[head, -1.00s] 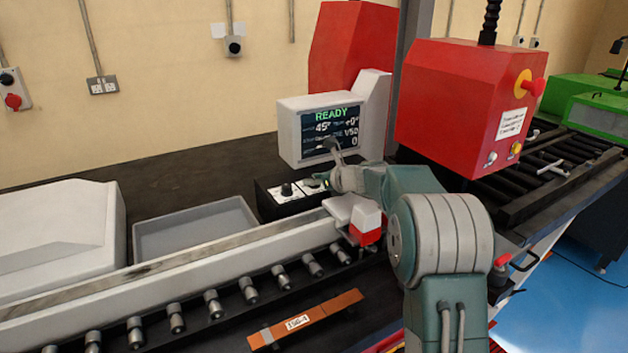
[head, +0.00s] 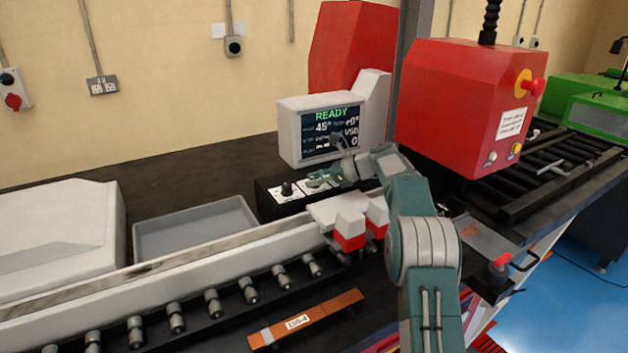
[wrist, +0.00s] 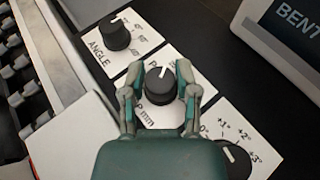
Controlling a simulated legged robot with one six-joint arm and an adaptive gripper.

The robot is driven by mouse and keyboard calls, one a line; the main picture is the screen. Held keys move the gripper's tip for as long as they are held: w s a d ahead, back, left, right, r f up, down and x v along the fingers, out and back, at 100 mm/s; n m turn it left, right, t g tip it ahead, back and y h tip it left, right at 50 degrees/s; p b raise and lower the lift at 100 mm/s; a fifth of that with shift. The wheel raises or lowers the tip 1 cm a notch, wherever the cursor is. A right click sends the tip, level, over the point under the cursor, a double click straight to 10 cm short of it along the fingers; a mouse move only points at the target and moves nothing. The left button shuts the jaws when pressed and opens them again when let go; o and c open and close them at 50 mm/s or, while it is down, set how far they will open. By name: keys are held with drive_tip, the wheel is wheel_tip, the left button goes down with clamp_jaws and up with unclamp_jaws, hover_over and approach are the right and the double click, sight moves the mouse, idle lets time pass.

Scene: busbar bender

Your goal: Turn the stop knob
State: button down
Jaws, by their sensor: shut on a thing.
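The stop knob (wrist: 160,84) is a black round knob with a white pointer line. It is the middle one of three on a black control panel, on a white plate whose label is partly covered and ends in "mm". In the wrist view my gripper (wrist: 158,68) has one finger on each side of the knob and is shut on it. The pointer is near the top, tilted slightly right. In the head view my gripper (head: 320,180) is at the panel and hides this knob.
The angle knob (wrist: 116,34) is close on the left, and a third knob (wrist: 234,158) with degree marks is at lower right. The display (head: 332,130) behind reads READY and 45°. White-and-red blocks (head: 350,230) stand in front of the panel, near my arm.

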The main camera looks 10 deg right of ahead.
idle(0.5)
drive_tip(key=shift+c, duration=1.8)
unclamp_jaws()
drive_tip(key=shift+w, duration=0.1)
drive_tip(key=shift+d, duration=0.15)
drive_tip(key=v, duration=0.7)
drive_tip(key=shift+d, duration=0.15)
